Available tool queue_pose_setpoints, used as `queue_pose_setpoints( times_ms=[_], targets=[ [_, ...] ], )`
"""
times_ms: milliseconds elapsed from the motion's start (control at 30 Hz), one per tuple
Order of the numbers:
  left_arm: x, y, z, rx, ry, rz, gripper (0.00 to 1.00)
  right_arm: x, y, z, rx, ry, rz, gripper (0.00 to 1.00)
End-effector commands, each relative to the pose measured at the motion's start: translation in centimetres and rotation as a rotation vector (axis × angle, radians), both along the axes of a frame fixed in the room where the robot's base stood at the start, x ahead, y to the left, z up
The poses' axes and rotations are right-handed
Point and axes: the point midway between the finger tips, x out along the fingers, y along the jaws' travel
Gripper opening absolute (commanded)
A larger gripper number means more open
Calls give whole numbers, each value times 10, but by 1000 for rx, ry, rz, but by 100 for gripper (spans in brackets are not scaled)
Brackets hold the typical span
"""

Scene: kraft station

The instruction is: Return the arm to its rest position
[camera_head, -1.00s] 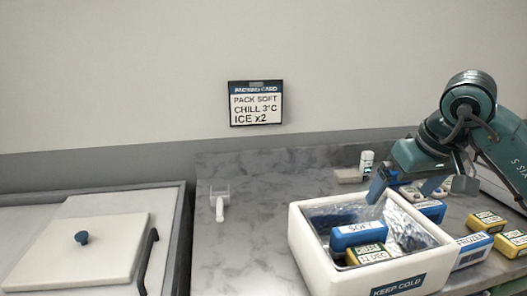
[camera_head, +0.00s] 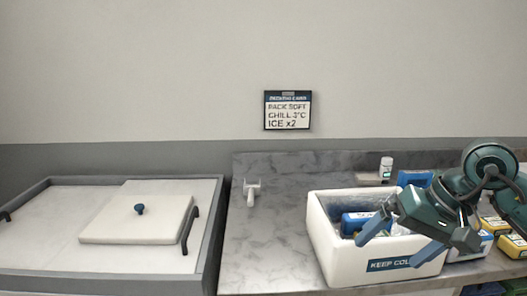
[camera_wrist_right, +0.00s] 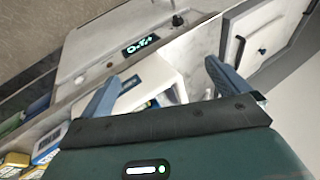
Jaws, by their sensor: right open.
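My right gripper (camera_head: 401,239) is open in the head view, in front of the white KEEP COLD box (camera_head: 328,238). Its two blue fingers are spread with nothing between them, and they cover part of the box's front. In the right wrist view the open fingers (camera_wrist_right: 165,85) frame part of the white box (camera_wrist_right: 158,78). In the head view a blue SOFT pack (camera_head: 357,222) lies inside the box, its label partly hidden. My left gripper is not in view.
A white lid with a blue knob (camera_head: 140,209) lies on the grey-framed unit (camera_head: 40,215) at left. A white scraper-like tool (camera_head: 251,192) lies on the marble counter (camera_head: 265,245). Yellow packs (camera_head: 513,245) sit at right. A packing card (camera_head: 288,110) hangs on the wall.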

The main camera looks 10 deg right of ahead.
Motion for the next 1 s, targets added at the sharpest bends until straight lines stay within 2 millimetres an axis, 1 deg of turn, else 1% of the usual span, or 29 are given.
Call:
queue_pose_setpoints(
  times_ms=[33,67,100,133,167,200,267,300,367,400,433,467,500,533,567,600,667,700,767,800,900,1000],
  targets=[
    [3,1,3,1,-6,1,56,-4,30,-15,150,76,-19,100],
    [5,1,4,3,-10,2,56,-6,48,-20,249,127,-42,100],
    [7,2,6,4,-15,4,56,-11,74,-26,397,215,-81,100],
    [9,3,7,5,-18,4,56,-16,93,-29,518,297,-120,100],
    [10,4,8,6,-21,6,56,-20,111,-30,641,388,-165,100],
    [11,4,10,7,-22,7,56,-25,133,-28,808,530,-237,100],
    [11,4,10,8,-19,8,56,-29,158,-23,1052,773,-363,100],
    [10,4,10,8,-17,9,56,-29,169,-18,1207,953,-458,100],
    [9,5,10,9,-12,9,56,-24,177,-15,1423,1248,-610,100],
    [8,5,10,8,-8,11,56,-17,178,-16,1557,1458,-719,100],
    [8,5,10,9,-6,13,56,-12,176,-20,1649,1621,-803,100],
    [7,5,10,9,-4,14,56,-6,172,-26,1737,1792,-888,100],
    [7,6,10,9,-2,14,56,1,165,-40,1846,2026,-1004,100],
    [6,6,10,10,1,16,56,6,159,-54,1920,2207,-1092,100],
    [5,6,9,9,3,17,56,9,153,-71,-1766,-2126,1047,100],
    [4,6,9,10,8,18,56,10,145,-97,-1540,-1970,961,100],
    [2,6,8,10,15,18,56,4,135,-143,-1239,-1735,827,100],
    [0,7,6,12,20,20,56,-4,131,-171,-1077,-1591,743,100],
    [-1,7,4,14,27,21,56,-21,129,-211,-875,-1393,629,100],
    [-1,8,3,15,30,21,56,-34,129,-234,-761,-1274,559,100],
    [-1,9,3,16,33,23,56,-68,133,-278,-552,-1031,416,100],
    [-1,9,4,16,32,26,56,-94,139,-304,-425,-868,320,100]
  ],
)
